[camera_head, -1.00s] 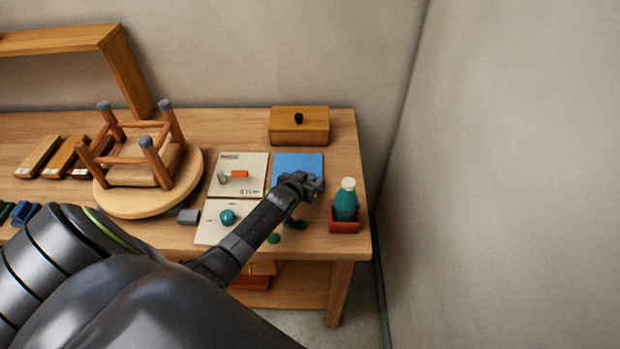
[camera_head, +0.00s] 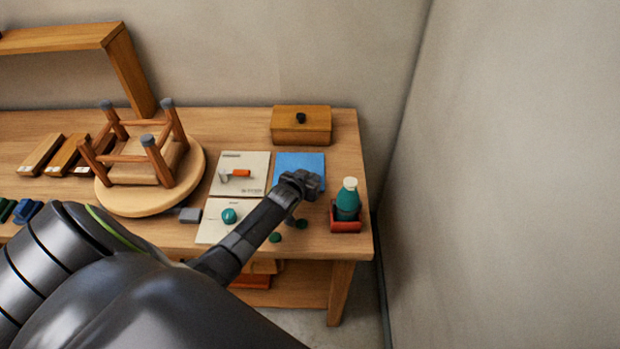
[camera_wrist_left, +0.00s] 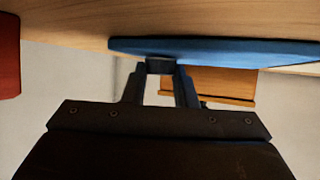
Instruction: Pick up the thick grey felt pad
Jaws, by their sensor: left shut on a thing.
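My left gripper (camera_head: 304,184) is over the front right corner of the blue mat (camera_head: 300,162). In the left wrist view its fingers (camera_wrist_left: 160,66) are shut on a small dark grey piece, which looks like the thick grey felt pad (camera_wrist_left: 160,64). The fingers hide part of it, and it cannot be made out in the head view. The blue mat (camera_wrist_left: 220,50) shows just beyond the fingertips. The upturned stool (camera_head: 148,160) has grey caps on several leg ends; the front left leg end shows none. My right gripper is not in view.
A teal bottle (camera_head: 347,200) stands in a red holder (camera_head: 345,222) right of the gripper. A wooden box (camera_head: 301,128) is behind the mat. Printed cards (camera_head: 252,160), a grey block (camera_head: 189,215) and green discs (camera_head: 274,237) lie left and in front. A wall rises at right.

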